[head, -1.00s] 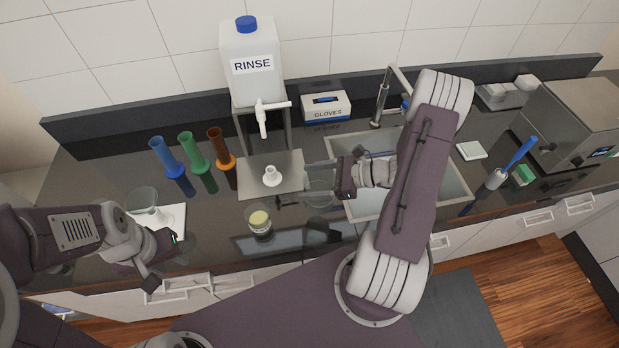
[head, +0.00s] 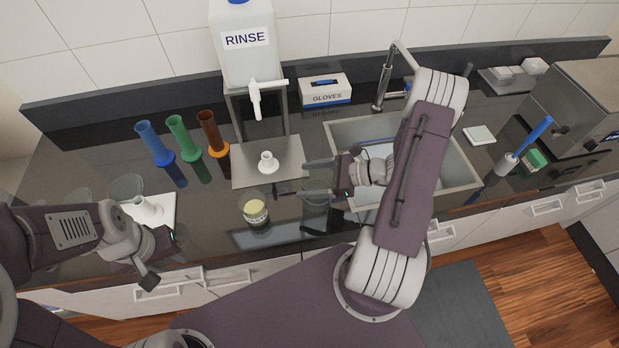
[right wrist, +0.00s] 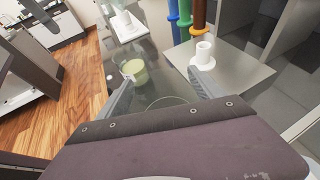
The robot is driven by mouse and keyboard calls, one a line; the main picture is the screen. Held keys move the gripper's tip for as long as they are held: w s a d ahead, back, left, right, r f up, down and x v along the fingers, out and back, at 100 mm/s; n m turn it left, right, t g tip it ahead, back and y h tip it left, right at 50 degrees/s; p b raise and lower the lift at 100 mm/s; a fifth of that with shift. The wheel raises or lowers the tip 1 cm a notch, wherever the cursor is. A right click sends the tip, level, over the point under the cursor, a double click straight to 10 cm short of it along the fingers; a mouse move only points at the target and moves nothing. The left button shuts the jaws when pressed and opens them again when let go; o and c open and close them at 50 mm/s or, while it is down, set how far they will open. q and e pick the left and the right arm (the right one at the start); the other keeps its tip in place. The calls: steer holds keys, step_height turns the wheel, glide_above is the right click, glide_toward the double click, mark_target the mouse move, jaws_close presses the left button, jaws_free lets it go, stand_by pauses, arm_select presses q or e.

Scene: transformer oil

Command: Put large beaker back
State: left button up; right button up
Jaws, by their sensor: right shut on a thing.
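The large beaker (head: 317,187) is clear glass and hard to see against the dark counter. My right gripper (head: 312,178) is shut on it, with one finger on each side, near the sink's left edge. In the right wrist view the beaker's thin round rim (right wrist: 166,102) shows between the fingertips (right wrist: 163,88). I cannot tell whether its base touches the counter. My left gripper (head: 161,258) is open and empty, low over the counter's front edge at the left.
A jar of yellowish content (head: 255,211) stands left of the held beaker. A metal stand (head: 250,172) holds a white funnel-like piece (head: 268,161). The sink (head: 464,180) lies right.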

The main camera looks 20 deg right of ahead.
steer(key=shift+s, duration=0.1)
steer(key=shift+f, duration=0.4)
steer(key=o, duration=2.1)
steer(key=shift+s+d+r+b, duration=0.1)
steer(key=shift+d+b, duration=0.2)
steer(key=shift+b, duration=0.05)
steer(key=b+v, duration=0.1)
steer(key=v, duration=0.7)
steer(key=shift+s+d+r, duration=0.1)
steer(key=shift+s, duration=0.1)
